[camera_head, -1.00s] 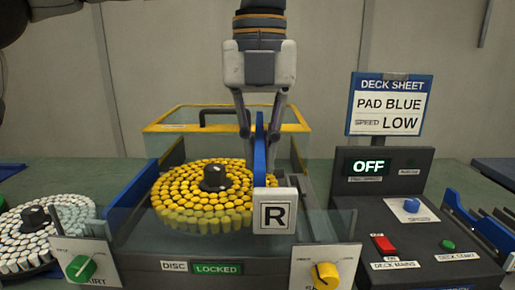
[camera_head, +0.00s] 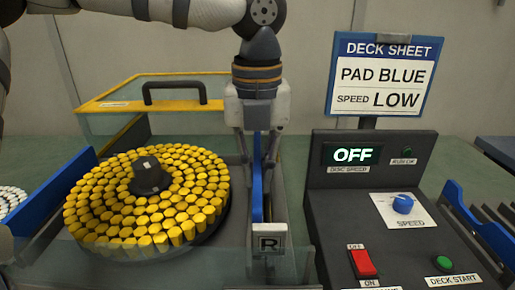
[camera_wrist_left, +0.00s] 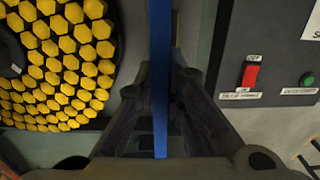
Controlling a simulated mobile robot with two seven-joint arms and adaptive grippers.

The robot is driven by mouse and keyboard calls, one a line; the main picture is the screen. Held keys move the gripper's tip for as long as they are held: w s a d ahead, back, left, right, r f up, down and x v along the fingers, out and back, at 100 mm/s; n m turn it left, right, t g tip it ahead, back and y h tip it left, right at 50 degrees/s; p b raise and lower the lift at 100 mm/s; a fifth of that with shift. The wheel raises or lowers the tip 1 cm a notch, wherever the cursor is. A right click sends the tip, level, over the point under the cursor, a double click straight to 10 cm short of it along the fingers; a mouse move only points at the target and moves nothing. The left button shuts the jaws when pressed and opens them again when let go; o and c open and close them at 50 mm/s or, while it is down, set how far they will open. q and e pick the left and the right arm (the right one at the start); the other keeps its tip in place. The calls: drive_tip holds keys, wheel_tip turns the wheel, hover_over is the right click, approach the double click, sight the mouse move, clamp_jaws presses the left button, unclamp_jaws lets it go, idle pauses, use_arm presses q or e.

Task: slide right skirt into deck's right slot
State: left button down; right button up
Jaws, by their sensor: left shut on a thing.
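The right skirt is a thin blue upright panel (camera_head: 257,190) with a white block marked R (camera_head: 269,242) at its near end. My left gripper (camera_head: 258,158) is shut on its upper edge from above. In the left wrist view the skirt (camera_wrist_left: 160,80) runs as a blue strip between the fingers. The skirt stands along the right side of the deck, right of the yellow-padded disc (camera_head: 147,195). Its lower edge and the slot are hidden, so I cannot tell whether it is seated. My right gripper is not in view.
Another blue panel (camera_head: 58,190) stands at the deck's left side. A yellow-rimmed clear guard (camera_head: 150,97) is behind the disc. The control console (camera_head: 370,215) is close on the right, its display reading OFF, with the deck sheet (camera_head: 384,78) above it.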

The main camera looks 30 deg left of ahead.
use_arm(q)
drive_tip(key=shift+f, duration=0.4)
drive_tip(key=shift+f, duration=1.4)
idle(0.6)
drive_tip(key=shift+f, duration=0.75)
drive_tip(key=shift+f, duration=0.1)
drive_tip(key=c, duration=1.6)
unclamp_jaws()
wheel_tip(320, 180, up, 12)
